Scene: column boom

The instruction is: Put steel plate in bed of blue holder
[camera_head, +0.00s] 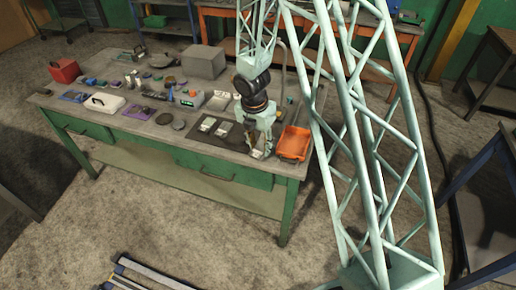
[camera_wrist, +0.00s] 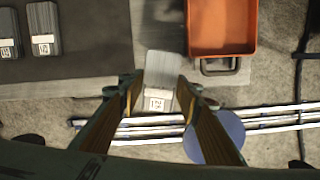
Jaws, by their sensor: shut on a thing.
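My gripper (camera_head: 262,150) is at the front right of the workbench, beside the orange tray. In the wrist view my gripper (camera_wrist: 158,92) is shut on a grey steel plate (camera_wrist: 162,66), which has a white number label at its near end. The plate is between the two fingers, over the bench's front edge; I cannot tell its height. More labelled steel plates (camera_wrist: 43,25) lie on a dark mat (camera_wrist: 95,65) to the left. A blue holder (camera_head: 72,97) appears to lie at the bench's left end; its bed is too small to make out.
The orange tray (camera_head: 294,143) is close on the right of my gripper. A purple holder (camera_head: 138,110), a white case (camera_head: 103,103), a red box (camera_head: 64,70), a grey block (camera_head: 204,62) and several small items crowd the workbench (camera_head: 120,125). Its front strip is mostly bare.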

